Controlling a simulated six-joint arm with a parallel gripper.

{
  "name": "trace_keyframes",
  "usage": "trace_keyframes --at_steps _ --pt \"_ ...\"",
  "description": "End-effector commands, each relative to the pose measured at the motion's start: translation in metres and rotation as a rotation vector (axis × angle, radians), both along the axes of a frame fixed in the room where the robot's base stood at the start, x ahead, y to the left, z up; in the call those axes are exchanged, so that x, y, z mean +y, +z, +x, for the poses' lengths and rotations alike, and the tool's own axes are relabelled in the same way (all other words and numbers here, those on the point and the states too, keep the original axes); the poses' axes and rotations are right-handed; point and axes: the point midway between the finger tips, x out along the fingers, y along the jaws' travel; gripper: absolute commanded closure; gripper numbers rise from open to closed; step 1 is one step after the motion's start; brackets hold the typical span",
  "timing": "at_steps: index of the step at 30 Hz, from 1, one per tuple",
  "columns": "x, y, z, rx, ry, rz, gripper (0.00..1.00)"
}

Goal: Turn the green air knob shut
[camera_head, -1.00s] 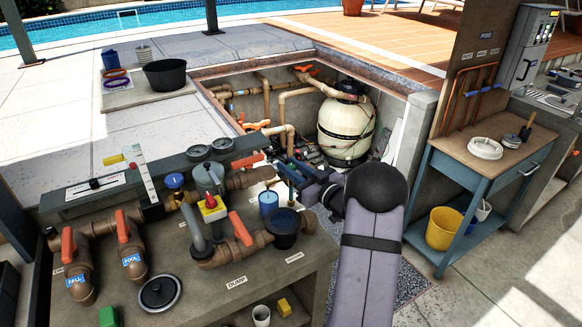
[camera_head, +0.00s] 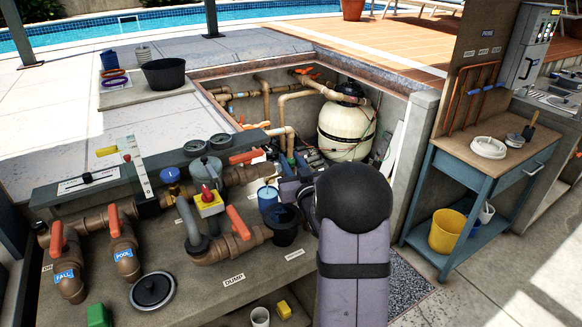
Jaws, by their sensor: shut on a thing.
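My gripper (camera_head: 287,174) is seen small and partly, past the dark round joint of my arm, at the back right of the pipe bench. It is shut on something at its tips. A small green spot (camera_head: 291,160) shows at the tips and looks like the green air knob. Most of the knob and the fingers are hidden or too small to make out, so the knob's angle cannot be told.
The bench (camera_head: 190,306) carries brown pipes with orange handles, a blue cup (camera_head: 267,196) and a dark cup (camera_head: 283,224) close to my arm. A cream filter tank (camera_head: 346,128) stands in the pit behind. A blue work table (camera_head: 503,178) stands to the right.

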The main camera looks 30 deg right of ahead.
Motion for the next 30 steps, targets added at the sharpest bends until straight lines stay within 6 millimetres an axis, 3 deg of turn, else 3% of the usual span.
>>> trace_keyframes --at_steps 10,11,13,23,30 --pt "0.000 0.003 0.000 -0.005 -0.010 0.000 0.99" --pt "0.000 0.003 0.000 -0.005 -0.010 0.000 0.75" --pt "0.000 0.002 0.000 -0.004 -0.010 0.001 0.59" --pt "0.000 0.001 -0.001 -0.001 -0.010 0.002 0.59" --pt "0.004 0.000 -0.019 -0.002 -0.011 0.001 0.59"
